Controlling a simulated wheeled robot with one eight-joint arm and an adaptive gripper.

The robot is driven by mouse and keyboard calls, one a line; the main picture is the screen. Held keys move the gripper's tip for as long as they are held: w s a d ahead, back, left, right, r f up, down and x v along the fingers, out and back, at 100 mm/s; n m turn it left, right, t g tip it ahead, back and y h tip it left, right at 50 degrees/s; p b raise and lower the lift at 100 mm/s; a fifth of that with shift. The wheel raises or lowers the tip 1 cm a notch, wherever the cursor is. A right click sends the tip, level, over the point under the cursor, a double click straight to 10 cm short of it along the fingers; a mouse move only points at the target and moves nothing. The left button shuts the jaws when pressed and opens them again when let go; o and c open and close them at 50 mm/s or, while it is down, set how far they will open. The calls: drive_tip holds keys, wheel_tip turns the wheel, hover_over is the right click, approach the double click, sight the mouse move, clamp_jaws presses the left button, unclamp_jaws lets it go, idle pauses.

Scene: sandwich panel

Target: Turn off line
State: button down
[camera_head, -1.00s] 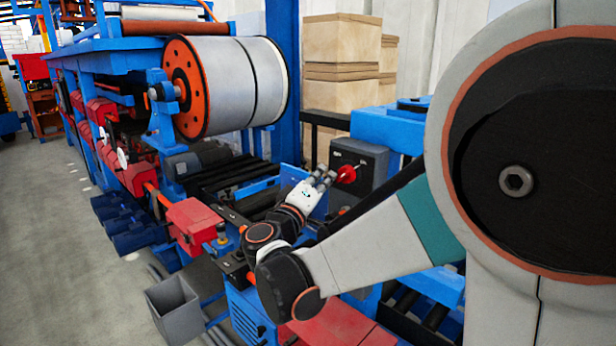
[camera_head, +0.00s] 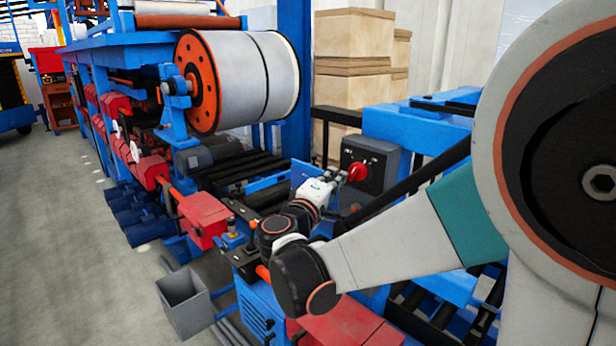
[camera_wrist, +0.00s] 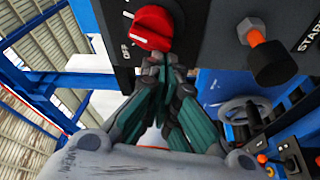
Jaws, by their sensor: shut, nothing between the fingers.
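A dark grey control box (camera_head: 381,158) on the line carries a red rotary knob (camera_head: 357,172) on its front. In the wrist view the red knob (camera_wrist: 152,28) is at the top centre, with white lettering beside it that seems to read "OF". My gripper (camera_wrist: 165,62) is shut and empty, its fingertips just below the knob's lower edge. Whether they touch it I cannot tell. In the head view my gripper (camera_head: 330,178) is just left of the knob.
An orange-tipped push button (camera_wrist: 252,38) is right of the knob, near lettering that starts "STAR". A handwheel (camera_wrist: 245,112) shows lower right. A large roll (camera_head: 245,82), a grey bin (camera_head: 185,300) and stacked boxes (camera_head: 352,62) surround the machine.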

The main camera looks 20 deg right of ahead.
drive_tip(key=shift+s+d+f+n+g+y+p, duration=0.1)
drive_tip(key=shift+f+n+g+y+p, duration=0.15)
drive_tip(key=shift+n, duration=0.6)
drive_tip(key=shift+s+f+n+g+y+p, duration=0.1)
drive_tip(key=shift+s+n+g+y+p, duration=0.1)
drive_tip(key=shift+n, duration=0.6)
drive_tip(key=shift+s+d+f+n+g+y+p, duration=0.15)
drive_tip(key=shift+f+n+p, duration=0.1)
drive_tip(key=shift+n, duration=0.6)
drive_tip(key=shift+s+d+f+n+g+y+p, duration=0.15)
drive_tip(key=shift+n+g, duration=0.15)
drive_tip(key=shift+n, duration=0.45)
drive_tip(key=shift+s+a+f+n+g+y+p, duration=0.1)
drive_tip(key=shift+s+n+g+p, duration=0.15)
drive_tip(key=shift+n, duration=0.55)
drive_tip(key=shift+s+d+f+n+g+y+p, duration=0.15)
drive_tip(key=shift+n+g, duration=0.2)
drive_tip(key=shift+n, duration=0.4)
idle(3.0)
